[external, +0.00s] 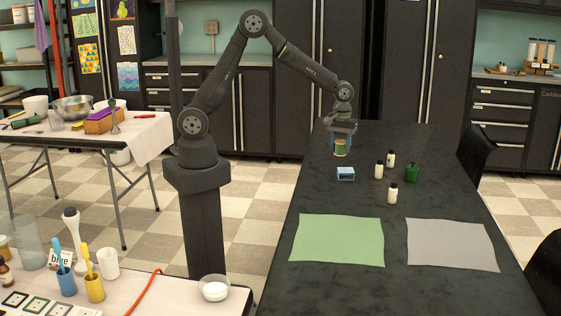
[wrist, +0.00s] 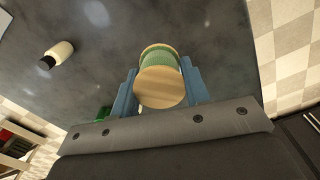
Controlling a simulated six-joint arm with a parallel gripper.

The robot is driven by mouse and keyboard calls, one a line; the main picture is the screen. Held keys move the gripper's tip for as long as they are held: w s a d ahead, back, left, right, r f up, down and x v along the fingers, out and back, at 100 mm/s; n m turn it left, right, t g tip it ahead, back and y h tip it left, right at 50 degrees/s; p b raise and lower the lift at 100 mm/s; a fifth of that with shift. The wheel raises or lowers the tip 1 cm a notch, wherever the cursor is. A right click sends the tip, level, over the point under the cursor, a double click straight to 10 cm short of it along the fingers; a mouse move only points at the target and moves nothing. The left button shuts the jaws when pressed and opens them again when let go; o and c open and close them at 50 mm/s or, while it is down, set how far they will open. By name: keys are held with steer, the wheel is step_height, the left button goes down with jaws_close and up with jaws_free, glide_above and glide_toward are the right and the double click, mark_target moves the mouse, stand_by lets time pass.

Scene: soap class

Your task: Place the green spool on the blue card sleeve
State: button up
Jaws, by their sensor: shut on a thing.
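The green spool (external: 340,148) has pale wooden ends and is held between the blue fingers of my gripper (external: 342,142), near the far end of the black table. In the wrist view the spool (wrist: 162,75) sits between both fingers of the gripper (wrist: 158,82), with one round wooden end facing the camera. I cannot tell how far the spool is above the table.
A green cloth (external: 338,240) and a grey cloth (external: 451,245) lie flat nearer the camera. Bare tabletop surrounds the sleeve.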

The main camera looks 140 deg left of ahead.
glide_above(346, 170)
steer(key=f, duration=0.6)
steer(key=shift+s+a+f, duration=0.15)
steer(key=shift+s+f, duration=0.05)
steer(key=shift+f, duration=2.2)
steer(key=shift+f, duration=0.1)
steer(key=o, duration=1)
steer(key=shift+c, duration=0.2)
step_height(346, 170, up, 12)
